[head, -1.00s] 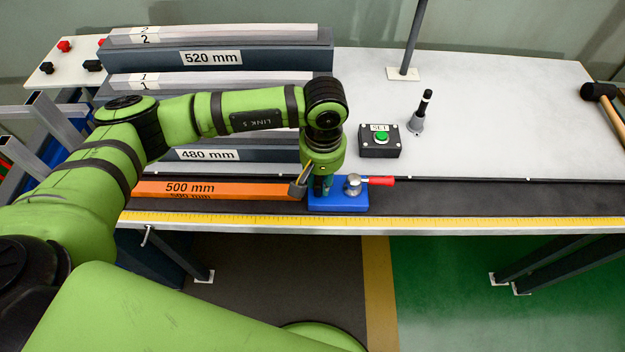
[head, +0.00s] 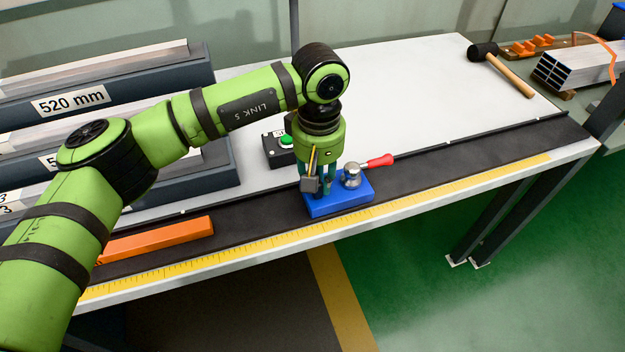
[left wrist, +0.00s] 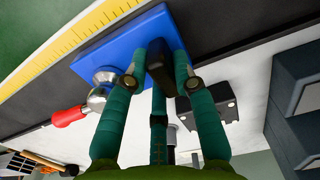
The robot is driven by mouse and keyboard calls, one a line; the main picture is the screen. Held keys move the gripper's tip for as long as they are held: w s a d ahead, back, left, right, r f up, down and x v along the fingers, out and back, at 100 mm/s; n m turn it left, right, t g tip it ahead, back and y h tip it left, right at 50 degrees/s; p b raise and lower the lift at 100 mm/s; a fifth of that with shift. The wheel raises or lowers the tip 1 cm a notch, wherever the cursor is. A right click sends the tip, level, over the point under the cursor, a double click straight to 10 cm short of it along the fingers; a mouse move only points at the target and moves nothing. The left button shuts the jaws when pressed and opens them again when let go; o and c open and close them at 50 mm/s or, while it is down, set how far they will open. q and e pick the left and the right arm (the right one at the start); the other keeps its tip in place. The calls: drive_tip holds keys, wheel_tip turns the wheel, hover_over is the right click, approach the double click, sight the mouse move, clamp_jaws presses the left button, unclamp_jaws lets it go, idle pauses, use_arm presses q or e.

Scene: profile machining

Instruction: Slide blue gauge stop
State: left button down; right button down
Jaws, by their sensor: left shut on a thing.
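The blue gauge stop (head: 345,200) sits on the black rail strip (head: 250,215) along the front of the bench. It carries a silver knob and a lever with a red handle (head: 380,160). My left gripper (head: 321,188) points down over the left part of the stop and is shut on a dark upright part of it. In the left wrist view the blue block (left wrist: 125,52) lies under the fingers (left wrist: 158,75), and the red handle (left wrist: 69,116) is at the left. My right gripper is in neither view.
An orange 500 mm bar (head: 160,240) lies on the strip left of the stop, with a gap between. A yellow scale (head: 400,197) runs along the front edge. A button box (head: 278,148) stands behind my gripper. A mallet (head: 505,70) lies far back. The strip right of the stop is clear.

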use_arm(q)
drive_tip(key=c, duration=1)
unclamp_jaws()
drive_tip(key=shift+a, duration=0.1)
wheel_tip(320, 180, up, 12)
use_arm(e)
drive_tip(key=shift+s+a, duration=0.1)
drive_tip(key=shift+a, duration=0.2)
